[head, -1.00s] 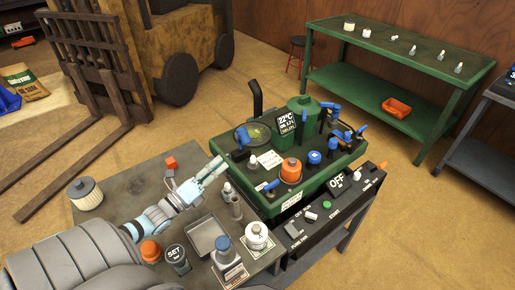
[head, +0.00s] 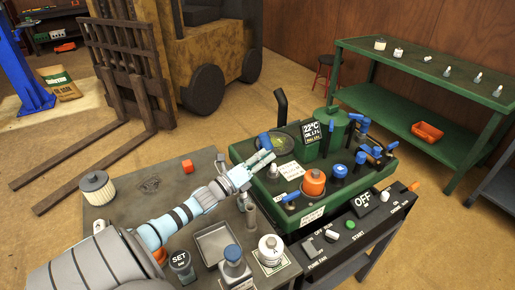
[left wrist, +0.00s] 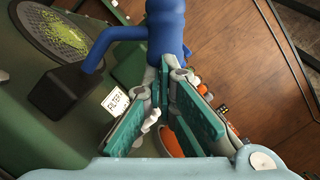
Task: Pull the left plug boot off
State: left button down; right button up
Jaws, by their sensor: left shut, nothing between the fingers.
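The left plug boot (head: 265,141) is blue and stands at the left end of the green engine block (head: 262,190). In the left wrist view the blue boot (left wrist: 165,22) fills the top centre, with a bent arm reaching down left to a black block (left wrist: 60,92). My left gripper (head: 264,160) is just in front of the boot in the head view. In the left wrist view its green-padded fingers (left wrist: 167,100) are shut with nothing between them, below the boot. I cannot tell if the tips touch it. My right gripper is out of view.
Other blue boots (head: 363,123) stand at the block's right end. An orange cylinder (head: 314,182), a blue cap (head: 340,170) and a round screen with green bits (left wrist: 50,25) are close by. A metal tray (head: 216,243) and filter (head: 97,187) sit on the bench.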

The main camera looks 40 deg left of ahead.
aim_at(262, 145)
pick_arm(q)
jog(key=shift+r+p, duration=0.2)
jog(key=shift+p, duration=0.15)
jog(key=a+n+p, duration=0.1)
jog(key=a+r+n+p, duration=0.1)
jog(key=n, duration=0.1)
jog(key=w+n+y+p, duration=0.1)
jog(key=p, duration=0.1)
jog(key=shift+a+r+n+g, duration=0.2)
jog(key=shift+a+n+g, duration=0.1)
jog(key=shift+a+n, duration=0.1)
jog(key=shift+s+r, duration=0.1)
jog(key=shift+s, duration=0.05)
